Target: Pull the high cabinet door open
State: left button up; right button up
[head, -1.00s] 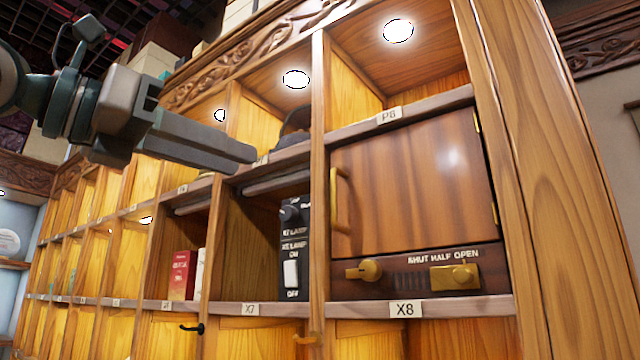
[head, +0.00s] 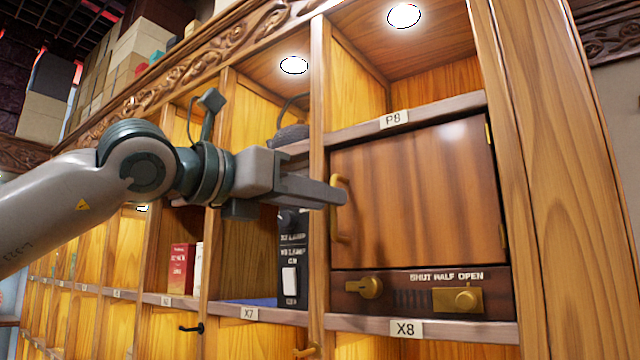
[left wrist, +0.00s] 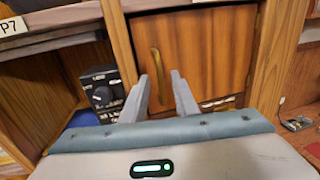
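The high cabinet door (head: 420,200) is a dark reddish-brown wooden panel, shut, between the labels P8 and X8. Its upright brass handle (head: 341,226) is on its left side; hinges show at its right edge. My left gripper (head: 338,195) reaches in from the left, and its fingertips overlap the handle in the head view. In the left wrist view, the left gripper (left wrist: 163,77) is open with a gap between its fingers. The handle (left wrist: 156,62) stands ahead of that gap, nearer the left finger. Contact cannot be told. My right gripper is not in view.
Below the door is a panel with a brass knob (head: 370,288) and a brass slider (head: 458,300) marked SHUT HALF OPEN. A black switch box (head: 291,262) stands in the cubby to the left, and a red box (head: 182,268) further left. Wooden dividers flank the door.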

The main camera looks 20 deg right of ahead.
pick_arm(q)
jog(key=shift+w+d, duration=0.2)
jog(key=shift+d, duration=0.1)
grip_shut()
dwell(1.4)
